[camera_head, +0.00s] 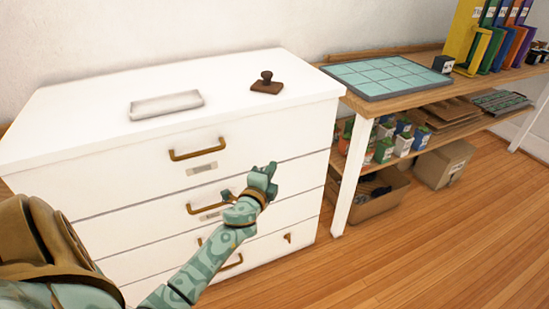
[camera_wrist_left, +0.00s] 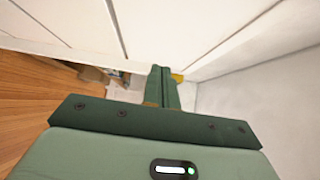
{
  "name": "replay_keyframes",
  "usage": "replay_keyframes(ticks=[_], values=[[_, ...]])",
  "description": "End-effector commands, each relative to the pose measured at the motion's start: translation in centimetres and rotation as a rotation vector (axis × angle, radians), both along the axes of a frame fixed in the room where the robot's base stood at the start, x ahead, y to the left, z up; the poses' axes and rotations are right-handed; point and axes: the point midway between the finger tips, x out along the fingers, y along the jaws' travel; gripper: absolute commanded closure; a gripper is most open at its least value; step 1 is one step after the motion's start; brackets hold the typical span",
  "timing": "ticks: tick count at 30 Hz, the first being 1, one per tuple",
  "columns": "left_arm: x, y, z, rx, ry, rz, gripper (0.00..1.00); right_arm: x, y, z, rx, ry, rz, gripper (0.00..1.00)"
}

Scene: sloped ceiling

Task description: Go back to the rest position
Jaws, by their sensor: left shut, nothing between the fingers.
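My left gripper (camera_head: 262,178) is in front of the white chest of drawers (camera_head: 60,115), at the height of its upper drawers. It also shows in the left wrist view (camera_wrist_left: 163,75), where its two green fingers are together with nothing between them. In the head view its arm comes in from the lower left and covers part of the lower drawers and their handles. The drawers look shut. My right gripper is in neither view.
A white tray (camera_head: 167,105) and a brown stamp (camera_head: 267,84) lie on the chest. To the right, a wooden bench bears a teal gridded mat (camera_head: 388,75) and colored binders (camera_head: 490,38). Plant pots and boxes (camera_head: 443,163) sit below. Wooden floor (camera_head: 420,240) in front is clear.

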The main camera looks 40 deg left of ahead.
Motion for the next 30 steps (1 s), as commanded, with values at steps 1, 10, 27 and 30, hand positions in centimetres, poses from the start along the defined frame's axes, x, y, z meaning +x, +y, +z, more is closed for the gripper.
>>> replay_keyframes(ticks=[1,10,27,30], values=[[-0.9,-0.3,0.1,-0.001,0.001,0.000,1.00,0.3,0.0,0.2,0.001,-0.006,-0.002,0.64],[-3.0,-1.2,0.0,-0.001,0.000,0.000,1.00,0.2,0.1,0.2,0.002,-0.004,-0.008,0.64],[-9.7,-6.0,-21.7,-0.659,0.296,0.080,1.00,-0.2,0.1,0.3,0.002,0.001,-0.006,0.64],[-15.3,-8.3,-28.6,-0.816,0.434,0.152,1.00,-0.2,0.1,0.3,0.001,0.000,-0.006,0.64]])
